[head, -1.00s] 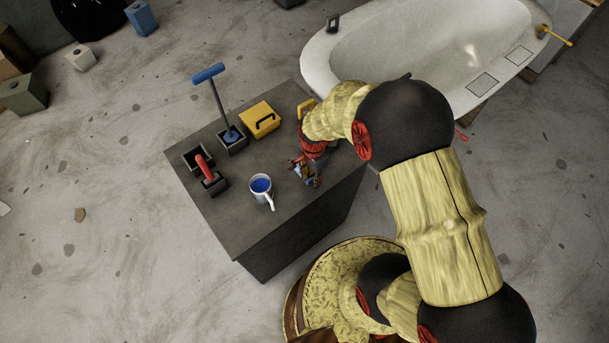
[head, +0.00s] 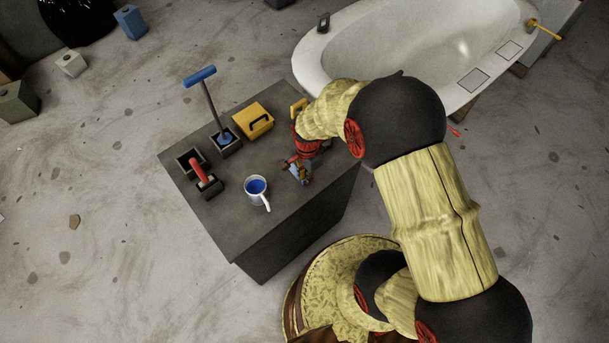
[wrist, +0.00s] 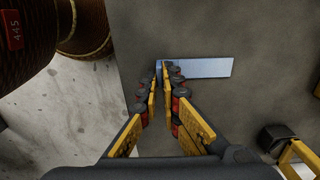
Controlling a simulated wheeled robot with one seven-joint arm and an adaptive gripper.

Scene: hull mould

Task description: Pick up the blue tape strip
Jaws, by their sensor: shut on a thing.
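The blue tape strip (wrist: 208,68) is a thin, flat, pale blue rectangle over the dark grey top of the stand in the wrist view. My gripper (wrist: 165,66) has its fingertips together at the strip's left end and is shut on it. The rest of the strip extends to the right of the fingers. I cannot tell whether it is lifted clear of the surface. In the head view my gripper (head: 299,173) is low over the right side of the stand top, and the strip is not clearly visible there.
On the grey stand (head: 250,225) are a white mug (head: 257,190) with blue inside, a yellow box (head: 253,120), a blue-handled tool (head: 207,95) in a dark holder and a red-handled item (head: 201,172). A white hull mould (head: 312,75) lies beyond.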

